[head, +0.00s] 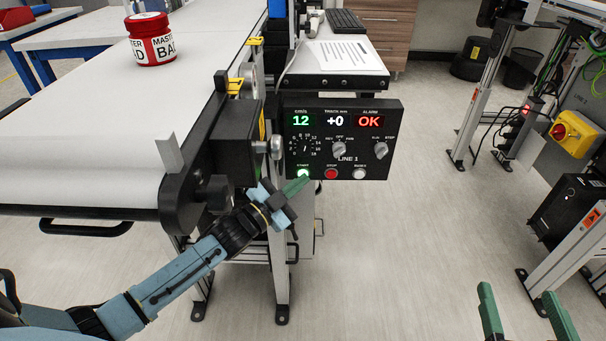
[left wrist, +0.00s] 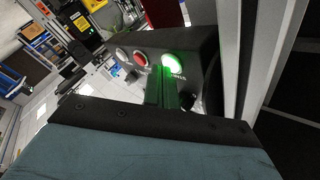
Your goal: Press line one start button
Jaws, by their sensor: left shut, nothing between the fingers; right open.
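The LINE 1 control panel (head: 338,138) is a black box on the side of the conveyor. Its start button (head: 303,174) is lit green at the lower left, and it also glows in the left wrist view (left wrist: 173,63). The red stop button (head: 331,174) and the white reset button (head: 359,174) are to its right. My left gripper (head: 303,182) is shut and empty, its green fingertips just below the start button. I cannot tell whether they touch it. My right gripper (head: 520,310) is open and empty at the lower right, far from the panel.
A white conveyor belt (head: 90,130) lies left of the panel, with a red and white jar (head: 151,40) on it. A small shelf (head: 335,65) with a paper sheet is behind the panel. The floor (head: 420,240) right of the panel is clear.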

